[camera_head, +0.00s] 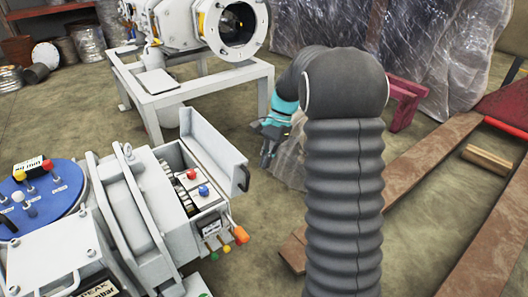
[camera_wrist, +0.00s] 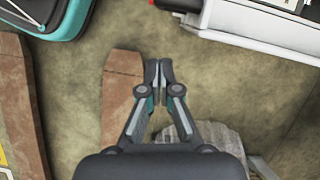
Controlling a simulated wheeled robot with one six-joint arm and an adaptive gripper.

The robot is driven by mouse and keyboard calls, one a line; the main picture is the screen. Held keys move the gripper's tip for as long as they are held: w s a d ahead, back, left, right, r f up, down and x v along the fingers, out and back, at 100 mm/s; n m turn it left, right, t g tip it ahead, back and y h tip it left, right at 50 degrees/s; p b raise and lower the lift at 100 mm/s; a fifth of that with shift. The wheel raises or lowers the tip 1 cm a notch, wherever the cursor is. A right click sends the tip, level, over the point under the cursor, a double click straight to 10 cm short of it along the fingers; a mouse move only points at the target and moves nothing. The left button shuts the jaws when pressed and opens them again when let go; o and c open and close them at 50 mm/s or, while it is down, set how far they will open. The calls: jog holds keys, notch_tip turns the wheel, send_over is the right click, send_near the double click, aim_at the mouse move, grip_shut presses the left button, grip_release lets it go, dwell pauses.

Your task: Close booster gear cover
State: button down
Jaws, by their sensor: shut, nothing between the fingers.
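The booster gear cover (camera_head: 213,145) is a pale grey-white, L-shaped lid that stands open at the right end of the booster (camera_head: 130,215). Beneath it the open box shows a panel with a red and a blue knob (camera_head: 203,190). My gripper (camera_head: 267,158) is to the right of the cover, apart from it and partly hidden by my arm. In the wrist view my gripper (camera_wrist: 159,68) has its fingertips together with nothing between them, above the floor. A white edge of the machine (camera_wrist: 255,22) shows at the top right of that view.
Brown planks (camera_head: 425,185) lie on the floor to the right. A white frame (camera_head: 195,85) carrying a large white pump stands behind. Plastic-wrapped goods (camera_head: 325,30) stand at the back. Colored plugs (camera_head: 240,235) stick out below the box. Floor is clear between cover and gripper.

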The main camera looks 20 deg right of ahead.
jog(key=shift+s+a+f+b, duration=0.2)
jog(key=shift+s+a, duration=0.25)
jog(key=shift+a, duration=0.3)
jog(key=shift+s+a+f+b, duration=0.1)
jog(key=shift+s+a+f, duration=0.3)
jog(key=shift+a, duration=0.3)
jog(key=shift+s+a+f+b, duration=0.1)
jog(key=shift+s+a+f, duration=0.1)
jog(key=shift+s+a, duration=0.4)
jog(key=shift+w+a, duration=0.1)
jog(key=shift+w, duration=0.1)
